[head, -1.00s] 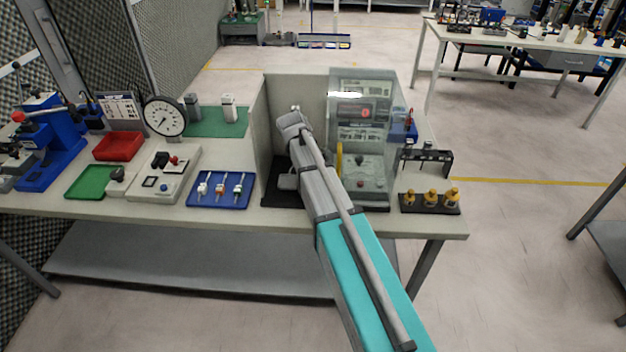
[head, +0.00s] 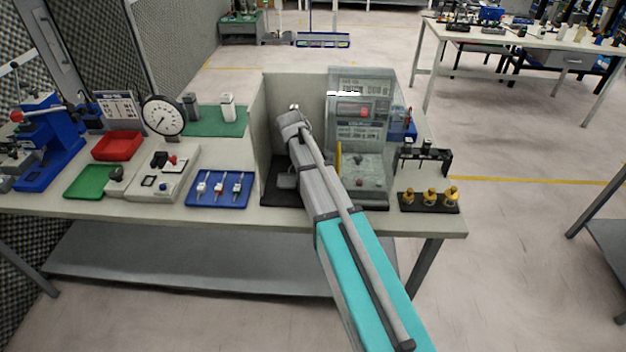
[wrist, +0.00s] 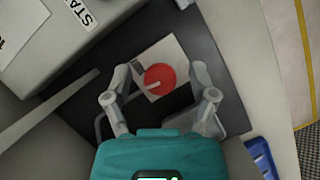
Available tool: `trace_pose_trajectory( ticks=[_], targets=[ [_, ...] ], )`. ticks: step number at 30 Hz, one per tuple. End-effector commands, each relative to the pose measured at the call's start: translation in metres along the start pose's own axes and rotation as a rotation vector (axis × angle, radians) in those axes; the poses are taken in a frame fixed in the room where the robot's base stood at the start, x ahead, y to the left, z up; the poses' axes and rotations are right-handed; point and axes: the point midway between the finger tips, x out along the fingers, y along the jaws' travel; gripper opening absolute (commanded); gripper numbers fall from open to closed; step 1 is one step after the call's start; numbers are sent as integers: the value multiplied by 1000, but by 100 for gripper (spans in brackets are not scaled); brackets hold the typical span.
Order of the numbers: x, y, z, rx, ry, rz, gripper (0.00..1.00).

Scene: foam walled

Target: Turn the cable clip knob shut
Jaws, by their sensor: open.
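In the wrist view a round red knob (wrist: 160,78) with a pale pointer bar sits on a white square plate (wrist: 181,52) over a dark mat. My gripper (wrist: 167,73) is open, with one finger on each side of the knob. The fingers look apart from it; the height gap is hard to judge. In the head view my arm reaches into a walled bay (head: 285,100) on the bench and hides the knob and fingers. I cannot make out a cable or the clip's jaw.
In the head view a clear panel (head: 358,95) stands right of my arm. A blue tray (head: 218,203) lies left of the bay.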

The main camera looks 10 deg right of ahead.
Motion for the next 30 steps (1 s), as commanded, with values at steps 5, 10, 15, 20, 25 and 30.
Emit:
trace_pose_trajectory(
  ticks=[5, 10, 15, 20, 25, 30],
  targets=[
    [0, 0, 0, -10, 0, 4, 74],
    [0, -1, 0, -49, 0, 20, 74],
    [0, -1, 0, -128, 0, 54, 74],
    [0, -1, 0, -229, 0, 96, 74],
    [0, -1, 1, -344, 0, 144, 74],
    [0, -1, 1, -462, 0, 191, 74]
  ],
)
